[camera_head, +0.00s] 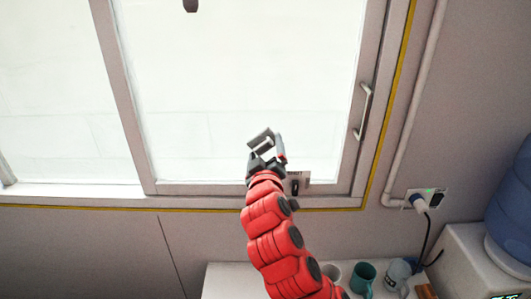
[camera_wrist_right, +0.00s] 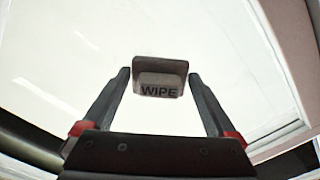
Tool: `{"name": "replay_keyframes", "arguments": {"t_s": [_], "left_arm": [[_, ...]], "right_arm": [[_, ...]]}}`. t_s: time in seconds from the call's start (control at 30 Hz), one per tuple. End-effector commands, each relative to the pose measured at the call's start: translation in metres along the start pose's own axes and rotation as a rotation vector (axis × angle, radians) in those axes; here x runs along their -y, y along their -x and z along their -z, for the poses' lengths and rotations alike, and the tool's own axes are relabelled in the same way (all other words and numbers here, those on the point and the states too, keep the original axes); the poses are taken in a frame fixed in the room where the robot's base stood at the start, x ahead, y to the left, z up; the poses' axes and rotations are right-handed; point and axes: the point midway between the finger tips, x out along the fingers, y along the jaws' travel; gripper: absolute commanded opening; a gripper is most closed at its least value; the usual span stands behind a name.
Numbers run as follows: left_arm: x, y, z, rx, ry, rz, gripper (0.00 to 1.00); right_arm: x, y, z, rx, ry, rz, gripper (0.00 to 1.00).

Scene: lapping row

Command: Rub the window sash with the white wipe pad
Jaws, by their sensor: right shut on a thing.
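The window sash (camera_head: 125,95) has a grey frame around a bright white pane, with a bar handle (camera_head: 361,112) on its right side. My right gripper (camera_head: 266,147) is in front of the lower part of the pane, just above the bottom rail. It is shut on the white wipe pad (camera_head: 260,137). In the right wrist view the pad (camera_wrist_right: 160,79), marked "WIPE", sits between the fingertips of the gripper (camera_wrist_right: 159,90), with the bright pane behind it. I cannot tell whether the pad touches the glass. My left gripper is not in view.
Below the window at right, a white surface (camera_head: 222,283) holds a teal mug (camera_head: 362,277) and other cups. A socket with a plug (camera_head: 426,199), a conduit (camera_head: 412,100) and a blue bottle (camera_head: 512,205) are at the right. A small dark thing (camera_head: 190,4) shows at the top edge.

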Motion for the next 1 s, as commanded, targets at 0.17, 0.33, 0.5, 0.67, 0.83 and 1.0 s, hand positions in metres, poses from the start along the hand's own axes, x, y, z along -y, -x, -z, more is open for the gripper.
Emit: {"name": "replay_keyframes", "arguments": {"t_s": [0.17,0.33,0.5,0.67,0.83,1.0], "left_arm": [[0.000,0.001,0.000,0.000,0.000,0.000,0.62],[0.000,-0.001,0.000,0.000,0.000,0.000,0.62],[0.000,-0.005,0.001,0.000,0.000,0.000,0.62],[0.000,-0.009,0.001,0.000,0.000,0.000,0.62],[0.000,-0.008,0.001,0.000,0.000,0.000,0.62],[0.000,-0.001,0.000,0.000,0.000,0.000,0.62]], "right_arm": [[0.000,-0.004,0.000,0.001,0.000,0.000,0.48],[-0.005,-0.003,-0.003,0.002,0.000,-0.001,0.48],[-0.018,-0.003,-0.014,0.004,0.000,-0.002,0.48],[-0.029,-0.002,-0.022,0.003,-0.001,-0.001,0.48],[-0.032,-0.002,-0.026,0.001,-0.001,-0.001,0.48],[-0.029,-0.005,-0.025,0.001,0.000,0.001,0.48]]}}
